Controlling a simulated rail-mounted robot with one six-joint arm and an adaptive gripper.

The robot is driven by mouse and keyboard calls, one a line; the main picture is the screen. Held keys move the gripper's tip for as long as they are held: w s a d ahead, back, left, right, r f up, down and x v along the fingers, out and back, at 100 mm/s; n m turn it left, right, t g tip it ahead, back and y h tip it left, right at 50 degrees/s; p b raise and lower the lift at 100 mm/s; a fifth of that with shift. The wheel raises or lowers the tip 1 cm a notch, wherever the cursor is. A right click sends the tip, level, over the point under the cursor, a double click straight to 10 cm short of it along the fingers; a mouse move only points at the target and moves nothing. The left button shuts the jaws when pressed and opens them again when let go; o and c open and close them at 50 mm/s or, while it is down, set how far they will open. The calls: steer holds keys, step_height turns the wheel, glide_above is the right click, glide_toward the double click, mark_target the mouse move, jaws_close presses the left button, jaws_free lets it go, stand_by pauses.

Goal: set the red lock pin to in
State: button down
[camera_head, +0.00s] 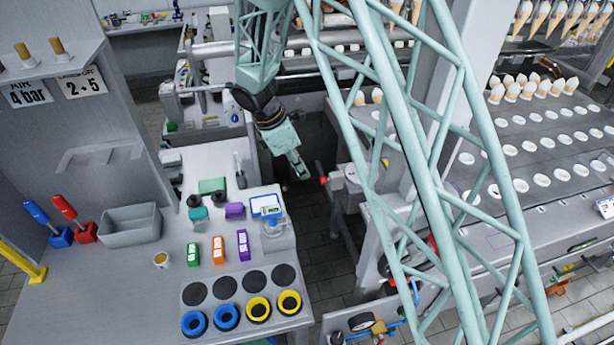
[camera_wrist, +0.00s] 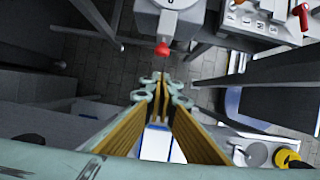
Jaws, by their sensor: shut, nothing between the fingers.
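The red lock pin (camera_head: 323,180) sticks out from the left side of a grey machine block (camera_head: 350,181) in the head view. In the wrist view its red knob (camera_wrist: 162,49) sits at the lower edge of the pale block (camera_wrist: 158,22), which carries a round dial. My gripper (camera_head: 302,175) is just left of the pin in the head view, pointing down. In the wrist view my gripper (camera_wrist: 161,82) shows its fingertips close together, just below the red knob, with a small apparent gap to it. The fingers are shut and empty. The pin's shaft is not clearly visible.
A grey workbench (camera_head: 120,290) with bins, colored blocks and ring holders stands at left. A conveyor (camera_head: 500,150) with cone holders runs at right. Tiled floor (camera_head: 320,225) shows in the gap between them. My lattice arm covers part of the machine.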

steer(key=v, duration=0.7)
steer(key=shift+a, duration=0.15)
stand_by(0.6)
